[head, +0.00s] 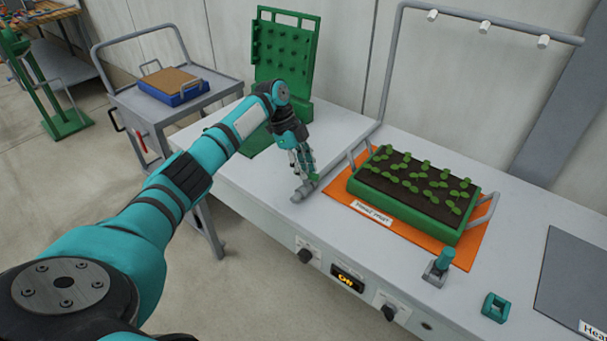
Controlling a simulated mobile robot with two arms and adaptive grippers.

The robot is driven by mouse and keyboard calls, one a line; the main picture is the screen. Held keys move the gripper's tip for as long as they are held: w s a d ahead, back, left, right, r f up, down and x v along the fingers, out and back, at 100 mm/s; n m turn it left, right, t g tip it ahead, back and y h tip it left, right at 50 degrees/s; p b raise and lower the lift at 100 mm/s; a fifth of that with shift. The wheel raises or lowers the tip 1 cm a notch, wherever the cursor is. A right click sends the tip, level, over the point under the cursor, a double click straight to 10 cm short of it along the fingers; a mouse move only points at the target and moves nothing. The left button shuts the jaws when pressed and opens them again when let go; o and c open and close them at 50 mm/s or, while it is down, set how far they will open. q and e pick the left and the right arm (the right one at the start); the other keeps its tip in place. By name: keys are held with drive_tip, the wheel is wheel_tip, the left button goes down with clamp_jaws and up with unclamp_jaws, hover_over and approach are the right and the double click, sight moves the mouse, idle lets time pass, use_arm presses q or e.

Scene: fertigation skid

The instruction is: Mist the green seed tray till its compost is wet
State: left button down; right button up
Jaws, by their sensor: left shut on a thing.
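The green seed tray (408,222) stands on an orange mat (340,190) on the bench, full of dark brown compost (432,183) with rows of seedlings. A grey pipe frame (392,62) rises behind it and carries white nozzles (487,27) above the tray; no spray shows. My left gripper (308,175) reaches down left of the tray and is shut on a small green handle on a grey pipe fitting (303,190). The fingers partly hide the handle, so its position is unclear. My right gripper is out of view.
A teal-topped lever (443,260) and a small green block (496,307) stand at the front right. The bench front has black knobs (306,256) and an orange-lit display (347,279). A green pegboard rack (287,48) stands behind my arm; a grey trolley (205,98) stands left.

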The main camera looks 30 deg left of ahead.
use_arm(q)
drive_tip(key=shift+w+m+g+b, duration=0.15)
drive_tip(key=shift+m+g+b, duration=0.35)
drive_tip(key=shift+m+b, duration=0.45)
drive_tip(key=shift+m, duration=0.35)
drive_tip(key=c, duration=1.2)
unclamp_jaws()
drive_tip(key=shift+c, duration=0.2)
drive_tip(key=v, duration=1.2)
